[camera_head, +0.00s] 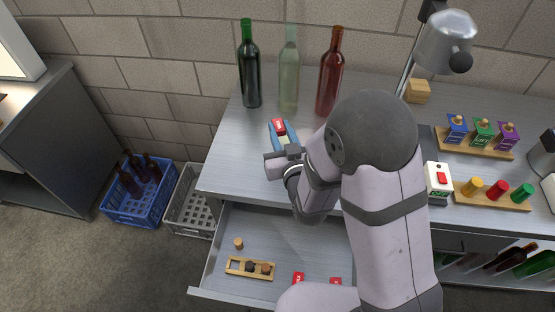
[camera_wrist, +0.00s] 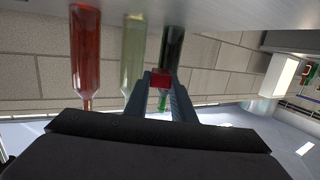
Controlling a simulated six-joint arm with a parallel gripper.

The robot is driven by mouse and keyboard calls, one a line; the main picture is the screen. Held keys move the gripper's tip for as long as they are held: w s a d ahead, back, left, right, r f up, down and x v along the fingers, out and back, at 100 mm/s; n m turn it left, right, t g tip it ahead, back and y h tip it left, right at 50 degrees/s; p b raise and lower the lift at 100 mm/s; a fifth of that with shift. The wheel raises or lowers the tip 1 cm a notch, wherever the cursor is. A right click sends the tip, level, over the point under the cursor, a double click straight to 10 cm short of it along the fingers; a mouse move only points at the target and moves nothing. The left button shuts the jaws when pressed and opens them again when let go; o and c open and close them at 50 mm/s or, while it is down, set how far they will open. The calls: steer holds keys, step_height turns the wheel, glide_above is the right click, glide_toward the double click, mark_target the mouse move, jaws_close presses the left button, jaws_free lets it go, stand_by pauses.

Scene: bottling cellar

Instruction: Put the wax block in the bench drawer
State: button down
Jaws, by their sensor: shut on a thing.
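The wax block (camera_head: 278,126) is a small red block with a pale marking on top. My gripper (camera_head: 281,136) is shut on it, above the bench top in front of the bottles. In the wrist view the red wax block (camera_wrist: 160,81) sits between the two finger ends of my gripper (camera_wrist: 162,88). The bench drawer (camera_head: 310,250) is open below the front edge of the bench. Its right part is hidden by my arm. In the drawer lie a wooden holder (camera_head: 234,267) with dark round pieces, a small cork-like piece (camera_head: 239,243) and two red pieces (camera_head: 298,279).
Green (camera_head: 249,75), clear (camera_head: 289,80) and red (camera_head: 328,80) bottles stand at the bench's back. A lamp (camera_head: 443,42) and wooden racks (camera_head: 490,199) are at the right. Blue (camera_head: 133,205) and grey (camera_head: 188,205) crates stand left on the floor. The drawer's middle has bare floor.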

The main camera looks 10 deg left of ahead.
steer(key=shift+f, duration=3.15)
steer(key=shift+f+p, duration=0.3)
steer(key=shift+f, duration=1.55)
steer(key=shift+f, duration=0.1)
steer(key=shift+f, duration=0.15)
steer(key=c, duration=1.5)
jaws_free()
